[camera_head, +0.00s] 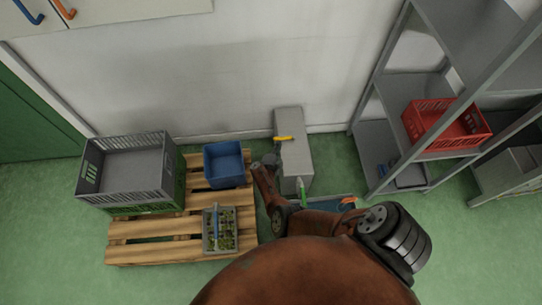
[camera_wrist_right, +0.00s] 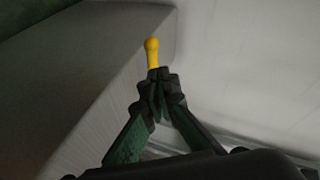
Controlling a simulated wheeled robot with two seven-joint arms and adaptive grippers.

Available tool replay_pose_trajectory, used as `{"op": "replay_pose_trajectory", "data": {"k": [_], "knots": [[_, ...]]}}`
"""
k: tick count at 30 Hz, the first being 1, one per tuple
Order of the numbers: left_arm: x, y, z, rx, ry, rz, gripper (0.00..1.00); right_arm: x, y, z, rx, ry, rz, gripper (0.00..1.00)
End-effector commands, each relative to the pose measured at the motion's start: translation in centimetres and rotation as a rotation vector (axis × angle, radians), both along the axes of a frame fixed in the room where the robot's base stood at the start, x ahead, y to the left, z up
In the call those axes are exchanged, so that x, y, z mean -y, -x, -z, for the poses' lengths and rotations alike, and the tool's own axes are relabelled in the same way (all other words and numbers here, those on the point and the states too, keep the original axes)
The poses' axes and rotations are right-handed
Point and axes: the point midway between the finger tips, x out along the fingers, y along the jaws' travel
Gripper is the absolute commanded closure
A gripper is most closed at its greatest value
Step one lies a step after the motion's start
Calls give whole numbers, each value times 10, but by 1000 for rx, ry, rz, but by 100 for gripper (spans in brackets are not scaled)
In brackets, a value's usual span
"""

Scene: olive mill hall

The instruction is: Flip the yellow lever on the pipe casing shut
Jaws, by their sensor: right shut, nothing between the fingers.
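The yellow lever (camera_head: 284,138) sits across the upper part of the grey pipe casing (camera_head: 297,160), which stands against the wall. My right gripper (camera_head: 276,154) is beside the casing, close to the lever, and is small and partly hidden by my own arm in the head view. In the right wrist view the right gripper (camera_wrist_right: 158,78) is shut and empty, its fingertips at the lower visible end of the yellow lever (camera_wrist_right: 152,48). I cannot tell whether they touch it. The casing's grey side (camera_wrist_right: 85,70) fills the left of that view. My left gripper is not in view.
A pallet (camera_head: 150,250) left of the casing bears a grey crate (camera_head: 125,180), a blue bin (camera_head: 226,165) and a tray of small green items (camera_head: 220,230). A metal shelf with a red basket (camera_head: 445,125) stands right. A blue tray (camera_head: 330,202) lies close to my arm.

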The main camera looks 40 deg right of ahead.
Motion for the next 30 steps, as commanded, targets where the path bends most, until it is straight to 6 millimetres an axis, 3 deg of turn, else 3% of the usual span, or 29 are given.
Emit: {"op": "replay_pose_trajectory", "data": {"k": [9,15,30], "knots": [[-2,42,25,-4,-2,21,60,-55,13,-24,1,-3,10,100],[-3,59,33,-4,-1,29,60,-81,16,-32,-1,-1,10,100],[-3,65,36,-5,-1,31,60,-91,17,-34,-3,-1,8,100]]}}
